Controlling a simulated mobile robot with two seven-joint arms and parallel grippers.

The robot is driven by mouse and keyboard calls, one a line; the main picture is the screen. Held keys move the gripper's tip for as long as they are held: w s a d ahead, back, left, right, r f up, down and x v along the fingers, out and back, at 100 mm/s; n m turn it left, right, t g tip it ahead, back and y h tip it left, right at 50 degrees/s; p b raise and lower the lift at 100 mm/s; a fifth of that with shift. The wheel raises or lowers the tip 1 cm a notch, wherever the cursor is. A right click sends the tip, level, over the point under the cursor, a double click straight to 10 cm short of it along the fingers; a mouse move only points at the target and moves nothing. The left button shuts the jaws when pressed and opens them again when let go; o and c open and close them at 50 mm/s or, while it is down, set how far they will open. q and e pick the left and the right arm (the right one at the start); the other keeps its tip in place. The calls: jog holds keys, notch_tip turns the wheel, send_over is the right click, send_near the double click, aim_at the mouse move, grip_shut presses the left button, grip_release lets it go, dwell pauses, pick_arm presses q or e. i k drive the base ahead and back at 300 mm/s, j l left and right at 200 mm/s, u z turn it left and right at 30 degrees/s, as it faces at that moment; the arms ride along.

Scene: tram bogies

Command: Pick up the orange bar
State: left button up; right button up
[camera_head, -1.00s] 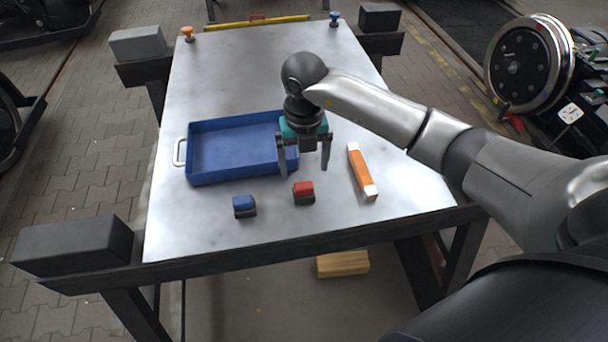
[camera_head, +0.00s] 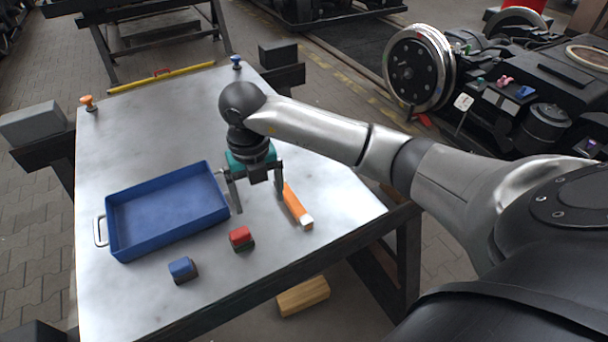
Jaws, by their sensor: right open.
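The orange bar (camera_head: 293,204) lies on the metal table, right of the blue tray. Its near end is white; its far end is partly hidden behind a finger of my right gripper. My right gripper (camera_head: 259,203) is open and points down, with its fingers apart and nothing between them. It hangs between the blue tray and the bar, its right finger close to the bar's far end in the picture. I cannot tell whether they touch. My left gripper is not in view.
The blue tray (camera_head: 112,249) has a handle on its left. A red block (camera_head: 240,235) and a blue block (camera_head: 181,267) sit near the front edge. A yellow bar (camera_head: 160,77) lies at the table's back, between an orange knob (camera_head: 88,102) and a blue knob (camera_head: 236,62).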

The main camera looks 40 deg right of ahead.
aim_at(305, 222)
jog(key=z, duration=1.05)
